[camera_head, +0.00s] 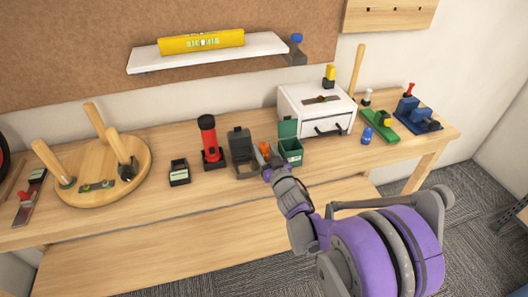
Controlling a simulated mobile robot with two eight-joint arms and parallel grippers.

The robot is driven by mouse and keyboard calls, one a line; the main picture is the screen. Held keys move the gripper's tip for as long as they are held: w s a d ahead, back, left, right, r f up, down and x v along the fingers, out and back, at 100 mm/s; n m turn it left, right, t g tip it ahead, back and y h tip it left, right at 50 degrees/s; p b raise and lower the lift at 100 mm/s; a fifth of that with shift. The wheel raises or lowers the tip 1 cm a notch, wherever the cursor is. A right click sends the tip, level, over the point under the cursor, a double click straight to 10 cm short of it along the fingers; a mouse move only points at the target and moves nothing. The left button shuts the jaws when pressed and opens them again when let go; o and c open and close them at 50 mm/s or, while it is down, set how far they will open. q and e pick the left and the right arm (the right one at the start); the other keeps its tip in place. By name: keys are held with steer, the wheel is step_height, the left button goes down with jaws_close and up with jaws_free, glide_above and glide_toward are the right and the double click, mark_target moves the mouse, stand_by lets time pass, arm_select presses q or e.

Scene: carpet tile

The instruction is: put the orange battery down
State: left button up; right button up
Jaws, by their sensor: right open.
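A small orange object (265,148), which looks like the orange battery, shows at the workbench's front middle, between a dark grey open container (240,140) and a green open box (291,155). My right gripper (267,160) is right at it, reaching in from the lower right. The jaws are open, but they are small and partly hidden by my wrist, so I cannot tell whether they touch the battery. What the battery rests on is also hidden. My left gripper is not in view.
A red and black flashlight (209,140) and a small black box (179,173) stand to the left. A white drawer unit (302,117) is behind the green box. A blue cylinder (367,135) stands to the right.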

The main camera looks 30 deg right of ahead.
mark_target(264, 145)
jaws_close()
steer(key=shift+r, duration=0.15)
step_height(264, 145, up, 18)
steer(key=p, duration=0.3)
steer(key=shift+p, duration=0.4)
